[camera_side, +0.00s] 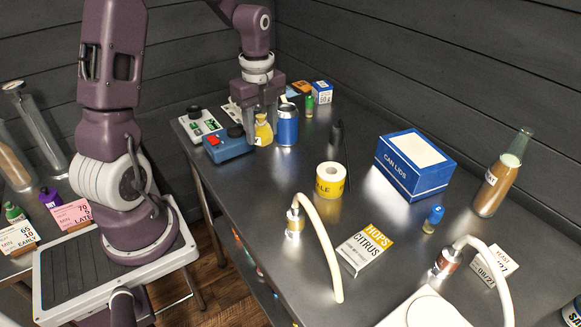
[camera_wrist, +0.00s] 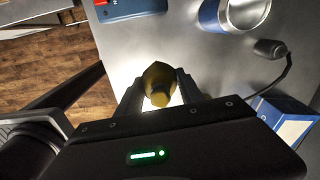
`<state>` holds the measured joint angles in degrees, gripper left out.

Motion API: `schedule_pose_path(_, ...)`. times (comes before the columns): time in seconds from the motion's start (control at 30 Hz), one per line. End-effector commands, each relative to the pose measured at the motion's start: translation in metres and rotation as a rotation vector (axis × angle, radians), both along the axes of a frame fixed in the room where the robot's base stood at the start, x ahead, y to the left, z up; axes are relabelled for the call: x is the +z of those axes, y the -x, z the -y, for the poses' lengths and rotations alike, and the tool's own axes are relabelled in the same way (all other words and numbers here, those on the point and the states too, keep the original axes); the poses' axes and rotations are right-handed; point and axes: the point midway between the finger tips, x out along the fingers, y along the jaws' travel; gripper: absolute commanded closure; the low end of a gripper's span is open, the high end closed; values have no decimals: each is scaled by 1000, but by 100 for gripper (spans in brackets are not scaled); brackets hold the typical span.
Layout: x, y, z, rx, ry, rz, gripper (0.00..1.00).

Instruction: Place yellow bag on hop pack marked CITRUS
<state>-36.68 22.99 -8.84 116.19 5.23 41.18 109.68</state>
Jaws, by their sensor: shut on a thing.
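The yellow bag (camera_side: 263,131) is between the fingers of my gripper (camera_side: 261,117), which is shut on it, at the far left part of the steel table. In the wrist view the bag (camera_wrist: 160,82) sits between the two fingertips (camera_wrist: 159,92). I cannot tell whether the bag touches the table. The hop pack marked CITRUS (camera_side: 364,250), white with a yellow HOPS band, lies flat near the front of the table, well to the right of my gripper. Its top is bare.
A blue can (camera_side: 288,127) stands just right of the bag, and a blue box with a red switch (camera_side: 228,143) is on its left. A yellow-labelled roll (camera_side: 329,180), a pale curved hose (camera_side: 322,235) and a CAN LIDS box (camera_side: 415,165) stand around the pack.

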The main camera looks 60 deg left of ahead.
Motion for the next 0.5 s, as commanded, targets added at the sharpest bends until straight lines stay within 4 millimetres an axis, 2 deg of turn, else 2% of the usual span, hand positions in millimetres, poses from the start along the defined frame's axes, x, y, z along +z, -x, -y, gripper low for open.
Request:
schedule_pose_path(0.17, 5, -5, 7, -23, 0, 0, 96)
schedule_pose_path(0.27, 7, -18, 28, -95, 0, 1, 96)
schedule_pose_path(0.37, 10, -37, 66, -211, 0, 2, 96)
schedule_pose_path(0.47, 15, -52, 113, -346, 0, 2, 96)
schedule_pose_path(0.5, 17, -57, 135, -405, 0, 2, 96)
